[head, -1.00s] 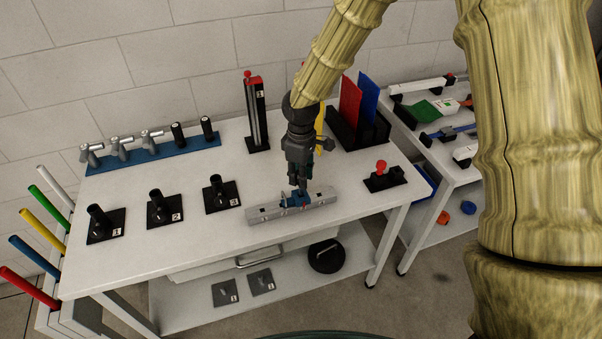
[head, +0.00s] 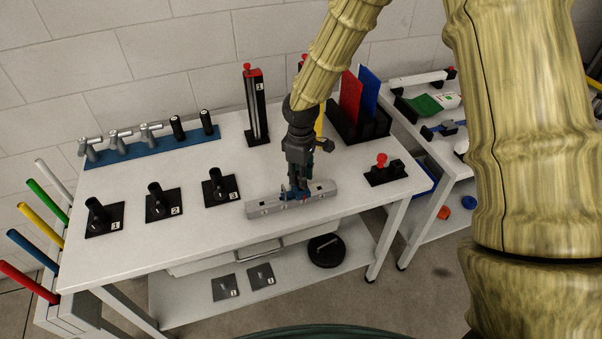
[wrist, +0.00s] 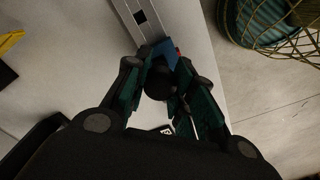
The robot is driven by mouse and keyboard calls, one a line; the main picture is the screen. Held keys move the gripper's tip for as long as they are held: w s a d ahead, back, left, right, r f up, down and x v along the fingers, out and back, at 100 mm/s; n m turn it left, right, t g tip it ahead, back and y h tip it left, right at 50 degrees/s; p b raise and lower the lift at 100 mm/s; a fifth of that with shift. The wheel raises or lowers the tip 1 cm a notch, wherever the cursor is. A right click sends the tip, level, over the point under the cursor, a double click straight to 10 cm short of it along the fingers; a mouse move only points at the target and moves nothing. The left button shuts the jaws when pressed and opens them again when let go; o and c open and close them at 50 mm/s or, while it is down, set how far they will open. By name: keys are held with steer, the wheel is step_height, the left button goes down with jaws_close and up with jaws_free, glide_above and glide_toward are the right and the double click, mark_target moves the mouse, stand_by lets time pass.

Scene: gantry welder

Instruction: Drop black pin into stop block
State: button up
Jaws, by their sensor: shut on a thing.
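My gripper (head: 299,188) is low over the grey bar (head: 262,207), at the blue stop block (head: 286,196) on it. In the wrist view my gripper (wrist: 162,72) is shut on a dark round-ended thing, apparently the black pin (wrist: 157,86). The blue stop block (wrist: 158,52) shows just beyond the fingertips, partly covered by them. The pin's lower end is hidden, so I cannot tell how deep it sits in the block. The grey bar (wrist: 137,14) runs past the fingertips.
Several numbered black stands (head: 161,205) hold dark cylinders at left. A blue rack (head: 150,153) with silver and black handles lies behind. A black post (head: 256,110), a holder with red and blue plates (head: 349,100) and a red-knobbed fixture (head: 383,172) stand nearby.

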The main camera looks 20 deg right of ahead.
steer(key=shift+f+b, duration=0.3)
steer(key=shift+f, duration=0.65)
steer(key=o, duration=1.1)
